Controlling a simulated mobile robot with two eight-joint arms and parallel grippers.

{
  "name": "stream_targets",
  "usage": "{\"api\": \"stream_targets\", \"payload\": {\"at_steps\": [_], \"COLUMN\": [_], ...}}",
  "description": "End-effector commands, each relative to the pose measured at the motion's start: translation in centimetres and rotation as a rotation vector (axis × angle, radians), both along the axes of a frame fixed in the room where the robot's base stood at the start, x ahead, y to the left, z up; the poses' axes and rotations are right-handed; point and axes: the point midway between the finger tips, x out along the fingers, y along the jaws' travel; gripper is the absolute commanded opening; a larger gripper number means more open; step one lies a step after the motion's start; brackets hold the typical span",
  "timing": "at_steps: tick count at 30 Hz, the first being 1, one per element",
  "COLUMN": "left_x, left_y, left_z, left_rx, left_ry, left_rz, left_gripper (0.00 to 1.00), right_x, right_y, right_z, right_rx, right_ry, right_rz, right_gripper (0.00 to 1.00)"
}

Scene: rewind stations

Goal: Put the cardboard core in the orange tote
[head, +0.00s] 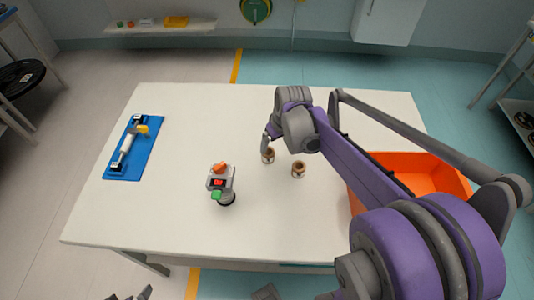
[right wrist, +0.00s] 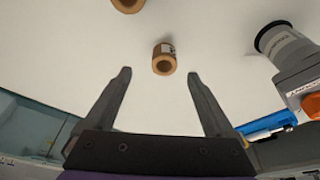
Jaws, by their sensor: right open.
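Two small brown cardboard cores stand on the white table. The left one (head: 268,156) is just below my right gripper (head: 267,141) in the head view; the other (head: 298,169) is a little to its right and nearer. In the right wrist view my right gripper (right wrist: 158,75) is open and empty, with the left core (right wrist: 164,58) centred between and just beyond its fingertips. The other core (right wrist: 128,4) is cut by the top edge. The orange tote (head: 443,172) is at the table's right, partly hidden by my right arm. My left gripper (head: 138,294) shows only partly at the bottom edge.
A grey station with red and green buttons (head: 219,182) stands left of the cores; it also shows in the right wrist view (right wrist: 300,75). A blue board (head: 152,160) with a roller tool lies at the table's left. The white table (head: 190,110) is clear at the back.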

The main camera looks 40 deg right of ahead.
Motion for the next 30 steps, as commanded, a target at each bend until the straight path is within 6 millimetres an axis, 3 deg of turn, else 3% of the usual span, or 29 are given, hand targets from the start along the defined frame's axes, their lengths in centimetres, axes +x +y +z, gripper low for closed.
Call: {"api": "stream_targets", "payload": {"at_steps": [3,11,18,28,30], "left_x": [-0.1,-0.1,-0.2,-0.2,-0.2], "left_y": [0.0,0.0,0.0,0.0,0.0], "left_z": [-0.4,-0.6,-0.9,-1.0,-1.0], "left_rx": [0.0,0.0,0.0,0.0,0.0], "left_ry": [0.001,0.002,0.003,0.004,0.004], "left_rz": [0.0,0.0,0.0,0.0,0.0], "left_gripper": [0.97,0.97,0.97,0.97,0.97], "right_x": [0.6,1.4,2.9,3.1,3.1], "right_y": [0.0,0.2,0.5,0.5,0.5], "right_z": [-1.9,-3.9,-7.1,-7.8,-7.8], "right_rx": [0.001,0.001,0.002,0.002,0.002], "right_ry": [0.0,-0.001,-0.001,-0.002,-0.002], "right_rz": [0.0,-0.002,-0.004,-0.005,-0.005], "right_gripper": [0.89,0.89,0.89,0.89,0.78]}}
